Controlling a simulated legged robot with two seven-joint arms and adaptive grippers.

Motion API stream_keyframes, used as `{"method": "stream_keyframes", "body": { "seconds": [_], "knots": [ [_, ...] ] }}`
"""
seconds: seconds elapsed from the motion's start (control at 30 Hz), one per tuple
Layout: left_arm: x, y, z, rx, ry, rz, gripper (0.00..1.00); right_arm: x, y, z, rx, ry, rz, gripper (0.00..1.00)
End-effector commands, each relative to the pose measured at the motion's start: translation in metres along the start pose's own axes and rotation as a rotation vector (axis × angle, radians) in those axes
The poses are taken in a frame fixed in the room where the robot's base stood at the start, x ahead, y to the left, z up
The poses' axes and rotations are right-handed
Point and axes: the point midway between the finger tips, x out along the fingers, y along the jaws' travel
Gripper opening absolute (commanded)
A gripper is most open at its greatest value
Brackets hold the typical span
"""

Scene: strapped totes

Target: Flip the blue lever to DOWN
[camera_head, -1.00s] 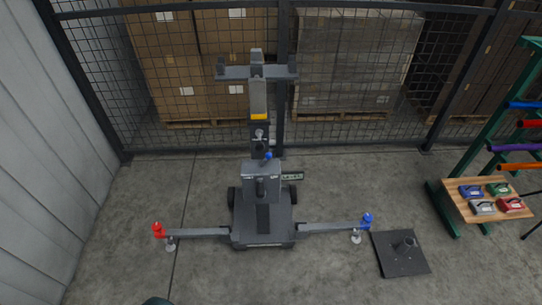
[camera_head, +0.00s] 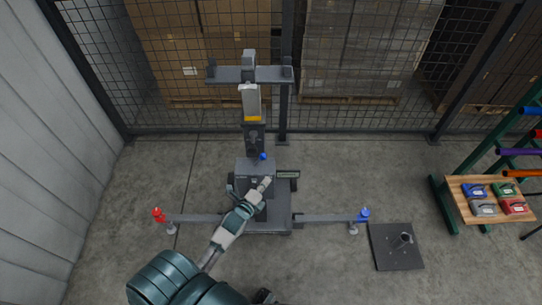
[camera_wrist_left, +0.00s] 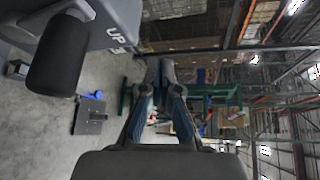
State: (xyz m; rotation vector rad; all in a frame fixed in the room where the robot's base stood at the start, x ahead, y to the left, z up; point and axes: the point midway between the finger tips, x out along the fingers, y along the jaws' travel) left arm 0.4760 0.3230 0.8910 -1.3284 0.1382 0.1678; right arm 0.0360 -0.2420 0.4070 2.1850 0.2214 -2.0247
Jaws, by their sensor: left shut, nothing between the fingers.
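A grey lift stand (camera_head: 256,172) stands upright in the middle of the head view. A small blue knob (camera_head: 263,156) shows at the top of its box; I cannot tell whether this is the lever's end. A label plate (camera_head: 288,174) sits at the box's right side, and the left wrist view shows "UP" (camera_wrist_left: 117,34) on a grey surface. A black cylindrical handle (camera_wrist_left: 60,55) is close at the upper left there. My left gripper (camera_head: 267,182) is shut and empty, in front of the box just below the blue knob. It also shows in the left wrist view (camera_wrist_left: 160,70).
The stand's legs end in a red knob (camera_head: 158,214) at left and a blue knob (camera_head: 364,214) at right. A dark square base (camera_head: 388,258) lies on the floor. A wooden shelf (camera_head: 460,190) with small boxes stands at right. A mesh fence (camera_head: 350,110) is behind.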

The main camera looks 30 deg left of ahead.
Motion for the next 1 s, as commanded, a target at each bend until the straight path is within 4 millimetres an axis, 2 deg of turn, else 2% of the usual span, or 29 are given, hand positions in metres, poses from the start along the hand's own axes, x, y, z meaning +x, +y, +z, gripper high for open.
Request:
{"method": "stream_keyframes", "body": {
  "seconds": [0.13,0.43,0.57,0.67,1.0],
  "knots": [
    [0.001,-0.007,0.005,0.044,-0.008,-0.029,0.0,0.002,0.0,0.008,-0.001,-0.002,0.0,0.4],
    [0.003,-0.006,0.004,0.044,-0.008,-0.027,0.0,0.002,0.0,0.007,-0.001,-0.003,0.0,0.4],
    [0.011,-0.007,0.004,0.042,-0.008,-0.027,0.0,0.002,0.0,0.007,-0.001,-0.003,0.0,0.4],
    [0.025,-0.008,0.005,0.042,-0.008,-0.028,0.0,0.002,0.0,0.008,-0.001,-0.004,0.0,0.4],
    [0.097,-0.009,0.005,0.041,-0.008,-0.027,0.0,0.004,-0.001,0.008,-0.001,-0.004,-0.001,0.4]
  ]
}}
